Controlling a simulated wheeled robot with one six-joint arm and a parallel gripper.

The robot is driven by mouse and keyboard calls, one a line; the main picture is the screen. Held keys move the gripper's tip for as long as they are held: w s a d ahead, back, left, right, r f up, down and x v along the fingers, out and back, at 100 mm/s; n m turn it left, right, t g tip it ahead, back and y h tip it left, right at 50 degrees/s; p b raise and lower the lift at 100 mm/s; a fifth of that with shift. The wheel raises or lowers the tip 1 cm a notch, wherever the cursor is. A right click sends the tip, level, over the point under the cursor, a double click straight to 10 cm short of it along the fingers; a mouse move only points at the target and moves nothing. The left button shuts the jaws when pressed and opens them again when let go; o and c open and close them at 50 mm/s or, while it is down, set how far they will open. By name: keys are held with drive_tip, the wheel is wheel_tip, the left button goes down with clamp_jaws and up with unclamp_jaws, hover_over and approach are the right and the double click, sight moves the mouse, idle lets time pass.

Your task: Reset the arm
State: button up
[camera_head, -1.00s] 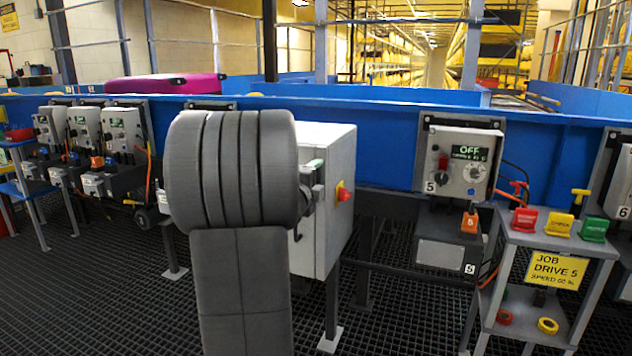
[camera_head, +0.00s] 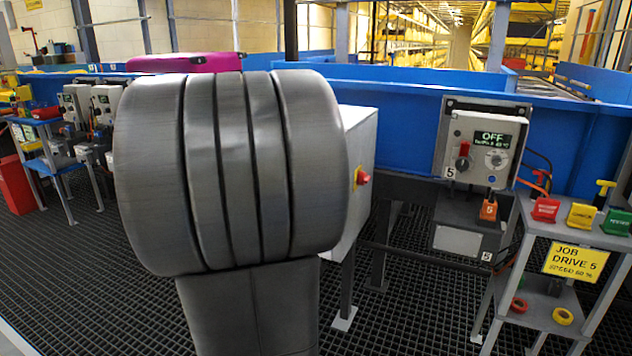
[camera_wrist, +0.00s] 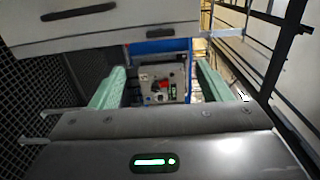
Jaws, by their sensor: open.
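My gripper (camera_wrist: 160,72) shows in the wrist view with its two pale green fingers wide apart. Nothing is held between them. Beyond the gap, apart from the fingers, a control panel with a red part (camera_wrist: 162,84) is visible. In the head view my large grey arm link fills the left middle, and my gripper is hidden behind it.
A white cabinet (camera_head: 355,165) with a red knob stands just behind my arm. Drive box 5 (camera_head: 485,148) reads OFF on the blue conveyor wall (camera_head: 405,105). A tag stand (camera_head: 575,235) is at right. A magenta case (camera_head: 190,63) lies on the conveyor.

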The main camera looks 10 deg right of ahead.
drive_tip(key=shift+w, duration=0.1)
drive_tip(key=b+x, duration=0.2)
drive_tip(key=x, duration=1.1)
drive_tip(key=shift+w+d, duration=0.25)
drive_tip(key=p+v, duration=0.2)
drive_tip(key=v, duration=1.2)
drive_tip(key=w+d+n+p, duration=0.7)
drive_tip(key=w+n+p, duration=0.4)
drive_tip(key=n, duration=0.7)
drive_tip(key=shift+w+d+r+p, duration=0.25)
drive_tip(key=shift+w+r+p, duration=0.05)
drive_tip(key=shift+w+p, duration=0.1)
